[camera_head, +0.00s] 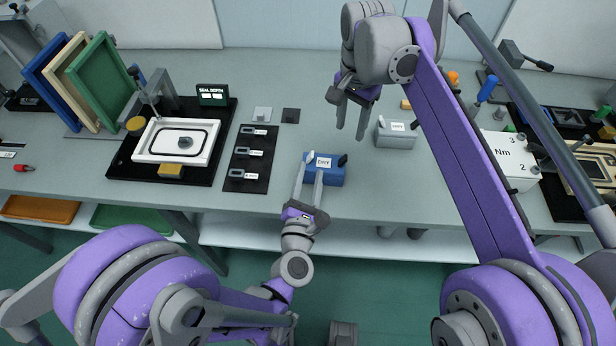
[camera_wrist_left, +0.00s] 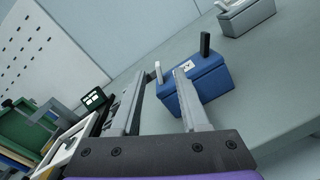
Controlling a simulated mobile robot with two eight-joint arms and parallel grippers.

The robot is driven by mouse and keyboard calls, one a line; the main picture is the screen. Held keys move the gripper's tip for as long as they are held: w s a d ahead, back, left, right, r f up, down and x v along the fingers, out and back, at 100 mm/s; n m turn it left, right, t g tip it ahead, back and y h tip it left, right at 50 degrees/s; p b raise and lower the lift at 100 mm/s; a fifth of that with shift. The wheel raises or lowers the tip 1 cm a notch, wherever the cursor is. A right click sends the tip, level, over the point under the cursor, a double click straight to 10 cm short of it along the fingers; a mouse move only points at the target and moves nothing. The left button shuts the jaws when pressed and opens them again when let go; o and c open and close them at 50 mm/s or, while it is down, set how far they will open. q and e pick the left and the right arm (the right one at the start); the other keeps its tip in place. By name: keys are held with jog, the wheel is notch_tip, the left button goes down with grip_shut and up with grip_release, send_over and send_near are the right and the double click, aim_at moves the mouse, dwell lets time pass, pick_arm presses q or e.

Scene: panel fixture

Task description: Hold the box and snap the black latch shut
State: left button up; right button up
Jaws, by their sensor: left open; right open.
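A blue box (camera_head: 326,175) with a white "DRY" label stands near the front edge of the bench. It has a white latch (camera_head: 309,156) at its left end and a black latch (camera_head: 342,160) standing up at its right end. My left gripper (camera_head: 309,187) is open, its fingers reaching toward the box's front. In the left wrist view the blue box (camera_wrist_left: 205,80) lies beyond the open fingers, with the black latch (camera_wrist_left: 205,44) upright and the white latch (camera_wrist_left: 158,72) near the fingertips. My right gripper (camera_head: 350,118) is open above the bench, behind and right of the box.
A grey box (camera_head: 396,140) with a similar label stands to the right. On the left are a black mat with labelled parts (camera_head: 236,172) and a white framed panel (camera_head: 148,151). A white "Nm" unit (camera_head: 508,160) is at the right. Bench between the boxes is clear.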

aim_at(312, 152)
pick_arm(q)
jog(key=shift+a+f+n+y, duration=0.15)
jog(key=shift+f+n+y, duration=0.15)
jog(key=shift+n, duration=0.5)
jog(key=shift+w, duration=0.45)
jog(key=w, duration=0.9)
jog(key=shift+w+d, duration=0.2)
jog(key=shift+w, duration=0.2)
jog(key=shift+c, duration=0.2)
grip_shut()
